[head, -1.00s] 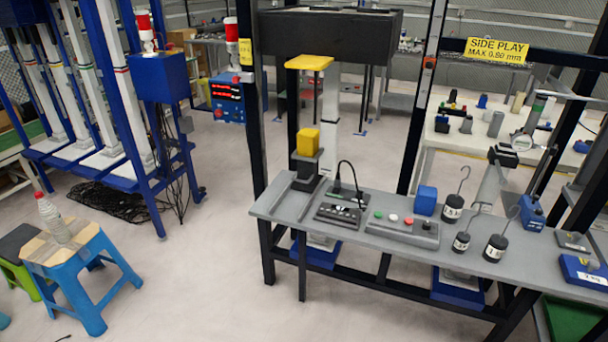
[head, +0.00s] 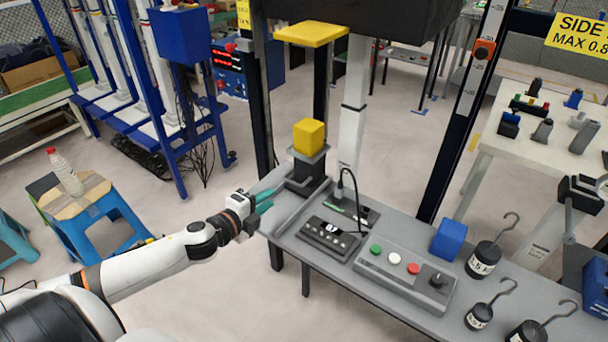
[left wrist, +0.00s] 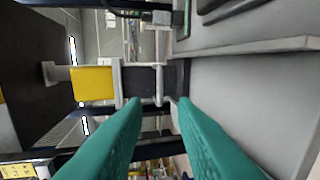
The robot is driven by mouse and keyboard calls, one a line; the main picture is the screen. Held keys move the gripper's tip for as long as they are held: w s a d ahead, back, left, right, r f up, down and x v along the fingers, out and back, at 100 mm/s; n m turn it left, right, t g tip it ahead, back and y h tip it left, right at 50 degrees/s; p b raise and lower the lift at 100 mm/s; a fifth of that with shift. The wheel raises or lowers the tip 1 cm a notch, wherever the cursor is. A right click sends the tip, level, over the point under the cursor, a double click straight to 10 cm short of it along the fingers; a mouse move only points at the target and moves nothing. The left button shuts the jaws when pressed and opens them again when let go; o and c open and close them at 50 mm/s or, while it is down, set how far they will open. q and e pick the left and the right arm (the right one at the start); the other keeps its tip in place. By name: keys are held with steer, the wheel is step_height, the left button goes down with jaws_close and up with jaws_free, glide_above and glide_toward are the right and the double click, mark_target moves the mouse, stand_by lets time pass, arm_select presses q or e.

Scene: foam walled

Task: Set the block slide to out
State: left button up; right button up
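The block slide shows as a yellow block (head: 309,136) on a grey carrier over a dark base (head: 305,178), at the left end of the grey bench (head: 275,225). The block stands under a yellow plate (head: 312,34), with a gap between them. In the left wrist view the yellow block (left wrist: 93,84) lies sideways, with the dark base (left wrist: 141,84) and a grey bar (left wrist: 159,84) beside it. My left gripper (head: 268,198) has teal fingers and is just left of the base. Its fingers (left wrist: 160,102) are apart with nothing visibly held; contact with the bar is unclear. My right gripper is out of view.
A black switch box (head: 330,238) with a cable and a button panel (head: 405,275) stand right of the slide. A blue block (head: 449,239) and hooked weights (head: 484,260) are farther right. A dark upright post (head: 462,120) stands behind the bench.

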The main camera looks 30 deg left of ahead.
mark_target(292, 183)
arm_select(q)
steer(key=shift+w, duration=0.35)
steer(key=shift+w+f, duration=0.1)
steer(key=shift+w, duration=0.15)
steer(key=x, duration=0.3)
steer(key=shift+a, duration=0.1)
steer(key=x, duration=0.7)
steer(key=shift+w+p, duration=0.3)
steer(key=shift+p, duration=0.1)
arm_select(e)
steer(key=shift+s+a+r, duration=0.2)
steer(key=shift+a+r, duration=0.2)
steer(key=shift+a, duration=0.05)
arm_select(q)
jaws_close()
steer(key=shift+f, duration=0.1)
